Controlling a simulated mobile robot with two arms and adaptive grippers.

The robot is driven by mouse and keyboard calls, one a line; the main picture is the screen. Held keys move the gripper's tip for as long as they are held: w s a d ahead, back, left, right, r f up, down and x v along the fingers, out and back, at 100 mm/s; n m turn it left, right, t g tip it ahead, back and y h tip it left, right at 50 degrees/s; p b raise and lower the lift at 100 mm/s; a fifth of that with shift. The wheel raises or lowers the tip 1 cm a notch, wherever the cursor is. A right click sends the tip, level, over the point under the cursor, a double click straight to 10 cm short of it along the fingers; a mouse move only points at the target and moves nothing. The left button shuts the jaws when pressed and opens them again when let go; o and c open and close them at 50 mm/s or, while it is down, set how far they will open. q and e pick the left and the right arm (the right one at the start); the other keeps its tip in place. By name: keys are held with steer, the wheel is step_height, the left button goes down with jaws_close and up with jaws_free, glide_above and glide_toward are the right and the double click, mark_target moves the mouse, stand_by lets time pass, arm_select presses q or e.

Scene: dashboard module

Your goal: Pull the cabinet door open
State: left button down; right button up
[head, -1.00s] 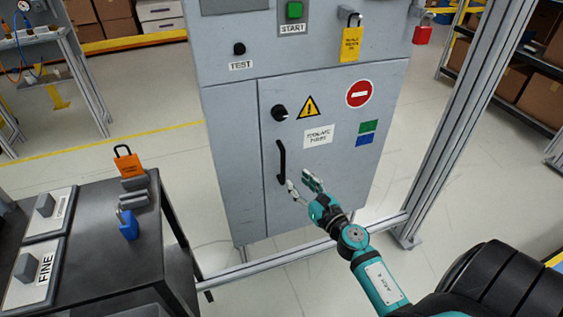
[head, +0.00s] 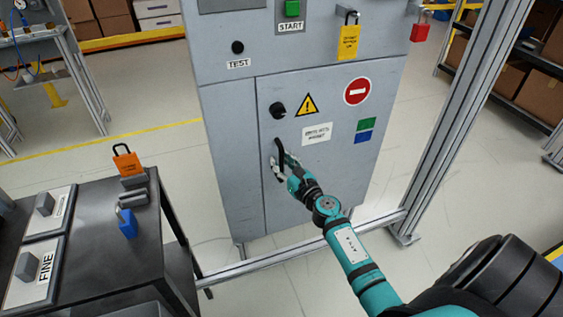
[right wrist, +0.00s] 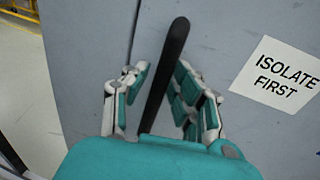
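The grey cabinet door (head: 340,185) is shut, flush with the cabinet front. Its black vertical handle (head: 278,149) is near the door's left edge, partly hidden by my right gripper (head: 281,166). In the right wrist view the handle (right wrist: 172,55) stands between the two sides of the gripper (right wrist: 156,72). The fingers are apart, with a gap on the handle's left and the right finger close beside it. I cannot tell whether that finger touches. My left gripper is out of view.
A black knob (head: 277,110) sits above the handle. An aluminium rail (head: 255,262) crosses low before the cabinet, and an upright post (head: 445,135) stands at right. A dark table (head: 95,225) with padlocks is at left. Open floor lies between.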

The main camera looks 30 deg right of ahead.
jaws_close()
stand_by(0.3)
